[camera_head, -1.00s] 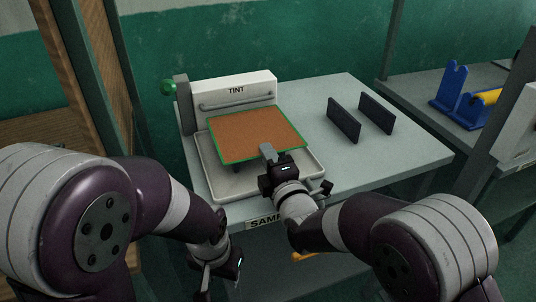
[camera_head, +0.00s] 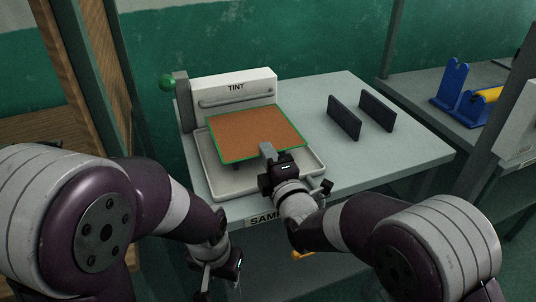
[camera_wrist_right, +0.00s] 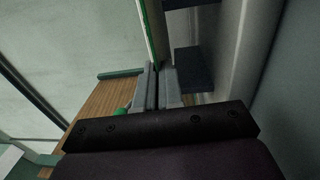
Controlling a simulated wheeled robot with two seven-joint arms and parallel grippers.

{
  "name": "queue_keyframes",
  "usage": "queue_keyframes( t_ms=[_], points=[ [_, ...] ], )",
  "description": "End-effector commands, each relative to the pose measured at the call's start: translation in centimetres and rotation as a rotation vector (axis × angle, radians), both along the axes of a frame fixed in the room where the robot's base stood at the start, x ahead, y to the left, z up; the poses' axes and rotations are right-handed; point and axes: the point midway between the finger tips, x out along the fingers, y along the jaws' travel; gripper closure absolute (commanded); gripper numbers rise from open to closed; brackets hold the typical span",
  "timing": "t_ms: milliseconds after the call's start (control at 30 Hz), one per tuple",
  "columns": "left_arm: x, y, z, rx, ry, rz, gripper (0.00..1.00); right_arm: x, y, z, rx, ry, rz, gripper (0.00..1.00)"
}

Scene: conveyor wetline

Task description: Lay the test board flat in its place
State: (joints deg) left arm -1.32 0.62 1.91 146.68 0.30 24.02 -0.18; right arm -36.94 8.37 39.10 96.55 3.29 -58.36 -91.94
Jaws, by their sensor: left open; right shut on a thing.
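The test board (camera_head: 255,132) is a flat brown panel with a green rim. My right gripper (camera_head: 268,153) is shut on the board's near edge. In the right wrist view the jaws (camera_wrist_right: 158,85) are closed around a thin green-edged strip, the board seen nearly edge-on (camera_wrist_right: 150,32). My left gripper (camera_head: 222,272) is open and empty, low in front of the table and partly hidden by its arm.
Two dark upright plates (camera_head: 344,122) stand on the grey table (camera_head: 395,160) right of the tray. A green knob (camera_head: 167,83) sits at the stand's left. A wooden frame (camera_head: 75,75) rises at left. A blue holder with a yellow roll (camera_head: 487,95) is on another bench.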

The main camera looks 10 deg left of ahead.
Motion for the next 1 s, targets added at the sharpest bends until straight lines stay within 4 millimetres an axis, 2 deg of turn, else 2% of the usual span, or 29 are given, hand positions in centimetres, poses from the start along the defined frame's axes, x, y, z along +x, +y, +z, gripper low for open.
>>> queue_keyframes(
  t_ms=[833, 900, 1000],
  points=[
    [0.0, 0.0, -0.89, 0.0, 0.0, 0.0, 0.57, 0.01, 0.01, -0.81, 0.001, -0.002, 0.0, 1.0],
    [0.0, 0.0, -0.81, 0.0, 0.0, 0.0, 0.57, 0.01, 0.01, -0.74, 0.001, -0.002, 0.0, 0.74],
    [-0.01, 0.0, -0.81, 0.0, 0.0, 0.0, 0.57, 0.01, 0.0, -0.76, 0.001, -0.001, 0.0, 0.74]
  ],
)
